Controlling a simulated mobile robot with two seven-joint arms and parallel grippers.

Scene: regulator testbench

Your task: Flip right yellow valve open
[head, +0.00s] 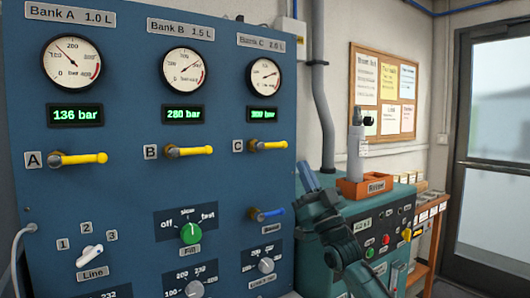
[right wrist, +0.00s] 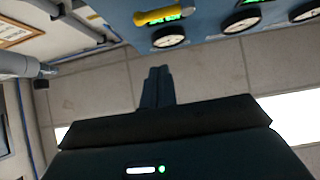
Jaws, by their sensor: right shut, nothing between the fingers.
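The right yellow valve, marked C (head: 268,145), is on the blue panel under the Bank C gauge. Its lever lies horizontal and points right. A yellow lever, apparently this one, shows at the top of the right wrist view (right wrist: 160,16). My right gripper (head: 306,174) is to the right of and below valve C, in front of the panel's right edge, pointing up. Its fingers are together and empty, also in the right wrist view (right wrist: 158,72), apart from the lever. My left gripper is not in view.
Yellow levers A (head: 78,158) and B (head: 190,151) also lie horizontal. A blue lever (head: 268,213) sits below valve C, near my right gripper. A teal bench unit (head: 380,215) with an orange tray (head: 362,187) and grey cylinder (head: 356,145) stands to the right.

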